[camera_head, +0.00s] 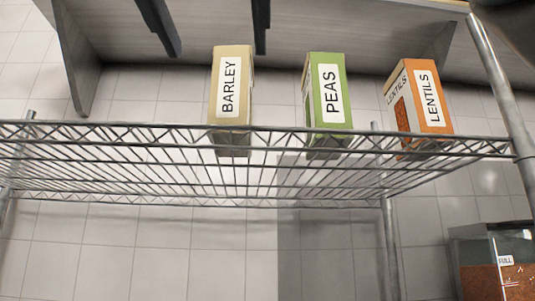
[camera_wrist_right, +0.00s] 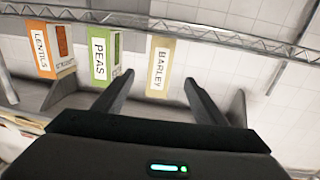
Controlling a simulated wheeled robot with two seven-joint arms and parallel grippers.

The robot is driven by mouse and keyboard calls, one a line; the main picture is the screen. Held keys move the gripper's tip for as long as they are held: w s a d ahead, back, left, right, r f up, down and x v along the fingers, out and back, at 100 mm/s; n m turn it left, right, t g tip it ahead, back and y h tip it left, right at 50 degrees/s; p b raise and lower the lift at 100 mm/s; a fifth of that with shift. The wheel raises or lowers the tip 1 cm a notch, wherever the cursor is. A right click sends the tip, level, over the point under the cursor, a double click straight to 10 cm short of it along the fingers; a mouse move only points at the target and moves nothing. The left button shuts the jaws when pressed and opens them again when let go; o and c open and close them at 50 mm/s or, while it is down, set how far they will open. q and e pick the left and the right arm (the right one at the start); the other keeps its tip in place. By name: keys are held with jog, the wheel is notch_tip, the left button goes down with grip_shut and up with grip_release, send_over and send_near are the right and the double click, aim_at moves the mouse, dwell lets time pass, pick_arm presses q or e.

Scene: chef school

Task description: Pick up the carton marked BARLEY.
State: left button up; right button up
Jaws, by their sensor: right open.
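The beige BARLEY carton (camera_head: 231,90) stands upright on the wire shelf, leftmost of three cartons in the head view. It also shows in the right wrist view (camera_wrist_right: 160,62), rightmost there. My right gripper (camera_head: 216,52) comes in from the top of the head view, its two dark fingers open and spread to either side of the carton's top in the picture. In the right wrist view the carton appears beyond the gap between the fingertips (camera_wrist_right: 159,77), and nothing is held. Touch with the carton cannot be seen. My left gripper is not in view.
A green PEAS carton (camera_head: 328,95) and an orange LENTILS carton (camera_head: 424,100) stand right of it in the head view, with gaps between. The wire shelf (camera_head: 90,160) is bare at left. A grey board (camera_head: 200,52) hangs above. A dispenser marked FULL (camera_head: 495,262) is at lower right.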

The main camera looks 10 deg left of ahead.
jog(key=p, duration=0.4)
send_near(229, 93)
jog(key=w, duration=0.4)
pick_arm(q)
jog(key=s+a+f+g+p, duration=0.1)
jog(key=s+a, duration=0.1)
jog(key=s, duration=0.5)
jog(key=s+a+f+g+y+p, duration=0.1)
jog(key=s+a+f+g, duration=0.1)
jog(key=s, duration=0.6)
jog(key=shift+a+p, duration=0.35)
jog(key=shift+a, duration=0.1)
pick_arm(e)
jog(key=w, duration=0.1)
jog(key=w+a, duration=0.1)
jog(key=w, duration=0.3)
jog(key=shift+w+a, duration=0.2)
jog(key=shift+a, duration=0.15)
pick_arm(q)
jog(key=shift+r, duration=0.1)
pick_arm(e)
jog(key=shift+r, duration=0.1)
